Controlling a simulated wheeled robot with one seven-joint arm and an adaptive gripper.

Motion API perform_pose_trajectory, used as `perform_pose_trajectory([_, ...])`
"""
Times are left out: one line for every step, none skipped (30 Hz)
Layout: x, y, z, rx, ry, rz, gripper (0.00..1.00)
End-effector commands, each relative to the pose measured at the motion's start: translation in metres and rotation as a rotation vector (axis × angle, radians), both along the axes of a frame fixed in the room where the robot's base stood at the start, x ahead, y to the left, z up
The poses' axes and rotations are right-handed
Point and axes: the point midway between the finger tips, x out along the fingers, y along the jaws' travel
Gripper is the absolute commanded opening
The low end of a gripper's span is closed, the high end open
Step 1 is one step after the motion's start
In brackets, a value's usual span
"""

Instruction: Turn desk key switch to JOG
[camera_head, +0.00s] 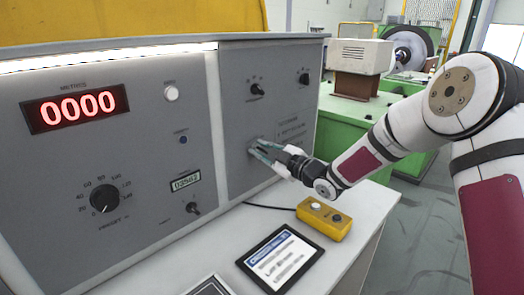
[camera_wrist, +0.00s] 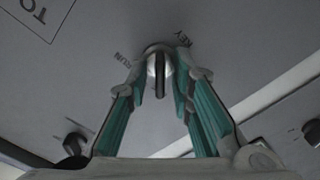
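The key switch (camera_wrist: 157,66) is a round silver lock with a dark key (camera_wrist: 159,86) standing out of it on the grey desk panel. The lettering KEY and RUN shows beside it in the wrist view; no JOG lettering can be read. My gripper (camera_wrist: 162,76) has its two teal-padded fingers on either side of the key, with a small gap visible on each side, so it looks partly open around it. In the head view, my gripper (camera_head: 256,148) reaches the right panel from the right, and its fingers hide most of the switch.
Dark knobs (camera_head: 257,89) sit above on the same panel. A red 0000 display (camera_head: 74,107) and a large dial (camera_head: 104,198) are on the left panel. A yellow button box (camera_head: 324,218) and a tablet (camera_head: 281,259) lie on the white desk below my arm.

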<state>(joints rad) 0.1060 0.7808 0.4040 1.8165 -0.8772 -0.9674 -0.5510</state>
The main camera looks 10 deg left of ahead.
Motion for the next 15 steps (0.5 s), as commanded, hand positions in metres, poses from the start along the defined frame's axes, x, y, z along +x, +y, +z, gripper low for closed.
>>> perform_pose_trajectory([-0.0001, -0.0001, 0.0000, 0.001, 0.002, 0.000, 0.00])
perform_pose_trajectory([-0.0001, -0.0001, 0.0000, 0.002, 0.003, 0.000, 0.00])
perform_pose_trajectory([0.0000, -0.0001, -0.0001, 0.005, 0.006, 0.000, 0.00])
perform_pose_trajectory([0.0000, -0.0001, -0.0001, 0.008, 0.010, 0.000, 0.00])
perform_pose_trajectory([0.0000, -0.0002, -0.0001, 0.012, 0.016, 0.000, 0.00])
perform_pose_trajectory([0.0002, -0.0003, -0.0001, 0.019, 0.024, 0.000, 0.00])
perform_pose_trajectory([0.0003, -0.0003, -0.0003, 0.025, 0.032, 0.000, 0.00])
perform_pose_trajectory([0.0003, -0.0005, -0.0003, 0.033, 0.042, 0.000, 0.00])
perform_pose_trajectory([0.0005, -0.0006, -0.0004, 0.044, 0.057, 0.000, 0.00])
perform_pose_trajectory([0.0006, -0.0007, -0.0004, 0.054, 0.069, 0.000, 0.00])
perform_pose_trajectory([0.0007, -0.0008, -0.0003, 0.065, 0.083, 0.000, 0.00])
perform_pose_trajectory([0.0008, -0.0009, -0.0002, 0.081, 0.104, 0.000, 0.00])
perform_pose_trajectory([0.0010, -0.0010, 0.0000, 0.094, 0.120, 0.000, 0.00])
perform_pose_trajectory([0.0011, -0.0011, 0.0001, 0.108, 0.138, 0.000, 0.00])
perform_pose_trajectory([0.0013, -0.0014, 0.0001, 0.128, 0.163, -0.001, 0.00])
